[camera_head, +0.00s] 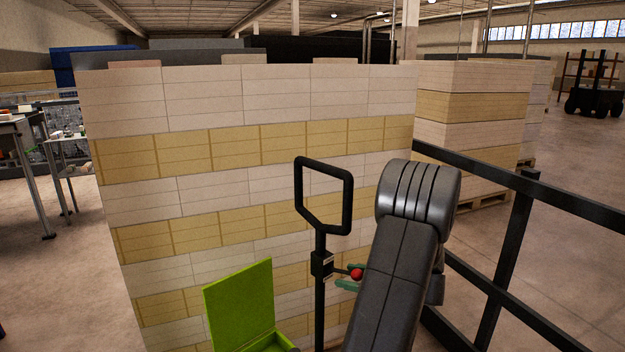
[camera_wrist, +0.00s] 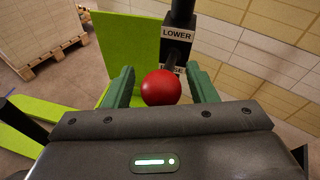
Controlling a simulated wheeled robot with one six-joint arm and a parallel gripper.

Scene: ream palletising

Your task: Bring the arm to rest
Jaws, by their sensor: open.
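My gripper (camera_wrist: 160,76) is open, with one green finger on each side of a red ball knob (camera_wrist: 161,88). In the wrist view a narrow gap shows between the knob and each finger. The knob sits by a black post (camera_wrist: 180,14) with a "LOWER" label (camera_wrist: 176,33) and a second, partly hidden label below it. In the head view the knob (camera_head: 357,274) and green fingers (camera_head: 347,285) show just left of my grey arm, which is bent and hides the rest of the gripper. The post carries a black loop handle (camera_head: 324,196).
A tall stack of cream and yellow reams (camera_head: 215,150) stands close behind the post. A lime-green panel (camera_head: 239,305) rises at lower left of the post. A black railing (camera_head: 520,185) runs along the right. Another stack (camera_head: 470,110) stands behind it. Floor at left is open.

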